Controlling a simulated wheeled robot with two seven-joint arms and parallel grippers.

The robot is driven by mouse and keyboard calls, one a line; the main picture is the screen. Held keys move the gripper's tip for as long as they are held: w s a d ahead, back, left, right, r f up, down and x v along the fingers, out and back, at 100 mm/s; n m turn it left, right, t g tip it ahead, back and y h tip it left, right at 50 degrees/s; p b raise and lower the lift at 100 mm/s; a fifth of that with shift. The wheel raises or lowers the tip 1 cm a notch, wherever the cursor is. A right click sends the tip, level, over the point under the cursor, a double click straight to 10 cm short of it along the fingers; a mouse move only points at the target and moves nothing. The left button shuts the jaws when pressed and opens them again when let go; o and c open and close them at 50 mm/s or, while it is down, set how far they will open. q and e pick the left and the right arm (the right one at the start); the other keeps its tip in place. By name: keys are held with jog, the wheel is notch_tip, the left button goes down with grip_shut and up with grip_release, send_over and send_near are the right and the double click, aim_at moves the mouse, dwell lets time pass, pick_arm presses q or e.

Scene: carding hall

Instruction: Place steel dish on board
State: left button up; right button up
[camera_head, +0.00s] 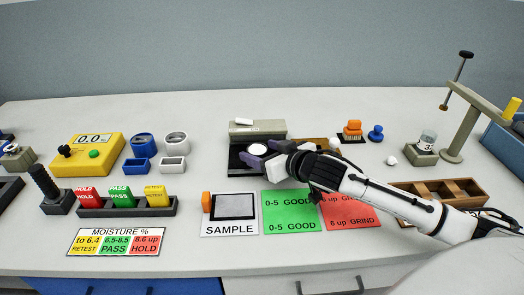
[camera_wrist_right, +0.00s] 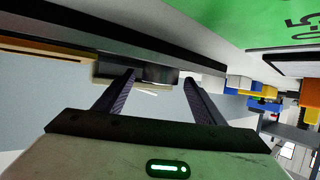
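A small round pale disc (camera_head: 258,149), which looks like the steel dish, sits at the black stand of a grey-green block in the head view. My right gripper (camera_head: 261,154) reaches in from the right with its dark fingers around or beside it. In the wrist view its fingers (camera_wrist_right: 158,85) are spread apart, with a grey metallic shape (camera_wrist_right: 160,74) at their tips; I cannot tell whether they touch it. The white SAMPLE board (camera_head: 247,228) with a dark square pad lies in front, nearer the table edge. My left gripper is not in view.
Green (camera_head: 291,210) and red (camera_head: 350,213) cards lie right of the board. An orange block (camera_head: 206,202) stands at the board's left edge. A grey-green block (camera_head: 240,132) stands behind the disc. A wooden tray (camera_head: 465,188) is under my right arm. A coloured-block rack (camera_head: 122,210) is left.

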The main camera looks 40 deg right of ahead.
jog(key=shift+r, duration=0.25)
jog(key=shift+s, duration=0.35)
jog(key=v, duration=1.1)
jog(key=shift+s+r+p, duration=0.1)
jog(key=shift+r+p, duration=0.05)
jog(key=shift+p, duration=0.15)
